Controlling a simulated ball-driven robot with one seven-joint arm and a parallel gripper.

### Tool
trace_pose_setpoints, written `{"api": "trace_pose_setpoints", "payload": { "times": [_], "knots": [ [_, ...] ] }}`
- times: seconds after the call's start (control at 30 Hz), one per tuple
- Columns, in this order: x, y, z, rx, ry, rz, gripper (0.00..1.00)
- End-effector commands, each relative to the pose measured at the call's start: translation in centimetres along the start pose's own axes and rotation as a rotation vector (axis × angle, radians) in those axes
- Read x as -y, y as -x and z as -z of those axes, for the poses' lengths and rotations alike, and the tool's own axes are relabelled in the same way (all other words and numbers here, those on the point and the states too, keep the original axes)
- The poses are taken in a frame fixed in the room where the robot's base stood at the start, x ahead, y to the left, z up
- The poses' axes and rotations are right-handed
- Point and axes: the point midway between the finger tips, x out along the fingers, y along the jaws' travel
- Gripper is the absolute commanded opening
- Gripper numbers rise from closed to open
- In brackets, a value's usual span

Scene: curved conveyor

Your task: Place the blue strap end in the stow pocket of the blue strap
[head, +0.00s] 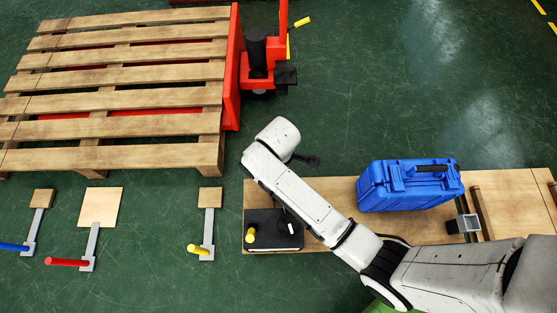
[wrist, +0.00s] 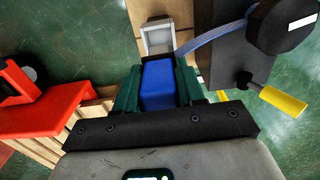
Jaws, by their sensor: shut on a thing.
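In the wrist view, my gripper (wrist: 157,90) has green fingers shut on the blue strap end (wrist: 158,84), a blue block between them. A blue strap (wrist: 215,42) runs from near the fingers up to a black reel (wrist: 285,22) at the right. A light grey open frame (wrist: 157,24), which looks like the stow pocket, lies just beyond the blue block at the wooden edge. The block's far end is close to the frame; I cannot tell whether they touch. In the head view, my arm hides the fingers, the block and this frame.
A black box (head: 274,229) with a yellow knob (head: 250,235) stands on the wooden board (head: 330,190). A blue case (head: 410,184) sits farther right on it. A pallet (head: 120,72) and red pallet jack (head: 262,60) stand at upper left. Lever stands are at lower left.

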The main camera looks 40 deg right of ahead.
Motion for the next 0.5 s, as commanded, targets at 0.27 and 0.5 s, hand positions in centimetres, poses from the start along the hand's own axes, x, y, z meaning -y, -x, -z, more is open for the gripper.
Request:
{"api": "trace_pose_setpoints", "payload": {
  "times": [0.27, 0.5],
  "knots": [
    [0.0, -4.0, 0.0, 0.000, -0.002, 0.000, 0.03],
    [0.0, -7.1, 0.0, 0.000, -0.002, 0.001, 0.03]
  ]
}}
